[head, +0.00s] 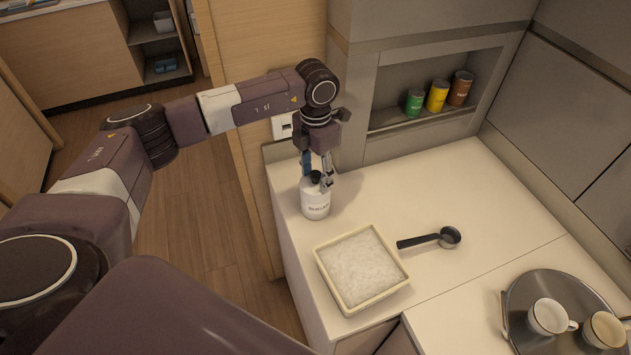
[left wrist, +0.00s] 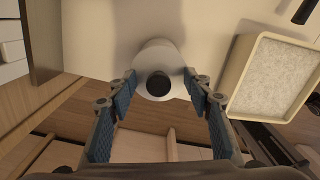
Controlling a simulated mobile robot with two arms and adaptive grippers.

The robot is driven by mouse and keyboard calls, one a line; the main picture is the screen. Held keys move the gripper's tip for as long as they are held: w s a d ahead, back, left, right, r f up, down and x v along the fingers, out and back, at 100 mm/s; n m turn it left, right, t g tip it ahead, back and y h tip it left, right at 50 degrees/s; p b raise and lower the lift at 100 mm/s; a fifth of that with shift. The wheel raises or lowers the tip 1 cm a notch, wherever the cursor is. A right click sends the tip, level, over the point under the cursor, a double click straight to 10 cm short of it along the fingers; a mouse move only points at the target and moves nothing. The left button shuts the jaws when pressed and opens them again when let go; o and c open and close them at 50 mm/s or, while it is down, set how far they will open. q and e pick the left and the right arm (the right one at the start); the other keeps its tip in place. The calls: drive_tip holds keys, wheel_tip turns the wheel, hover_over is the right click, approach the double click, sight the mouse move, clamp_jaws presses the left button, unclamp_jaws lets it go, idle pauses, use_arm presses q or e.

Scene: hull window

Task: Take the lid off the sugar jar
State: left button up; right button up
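The sugar jar (head: 316,207) is white with dark lettering and stands upright near the left edge of the white counter. Its lid has a black knob (head: 316,176) and sits on the jar. My left gripper (head: 319,182) points down over the jar with its fingers around the knob. In the left wrist view, the gripper (left wrist: 163,88) is open, with one blue-padded finger on each side of the black knob (left wrist: 158,84) and gaps between. The white jar (left wrist: 159,58) shows beyond it. My right gripper is not in view.
A square cream tray of white granules (head: 318,262) is close to the jar. A black-handled scoop (head: 430,239) lies right of it. A round tray (head: 520,290) with cups is at lower right. Cans (head: 438,97) stand in a wall niche. The counter behind the scoop is clear.

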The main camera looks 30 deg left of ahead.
use_arm(q)
drive_tip(key=shift+s+f, duration=0.15)
drive_tip(key=shift+f, duration=0.1)
clamp_jaws()
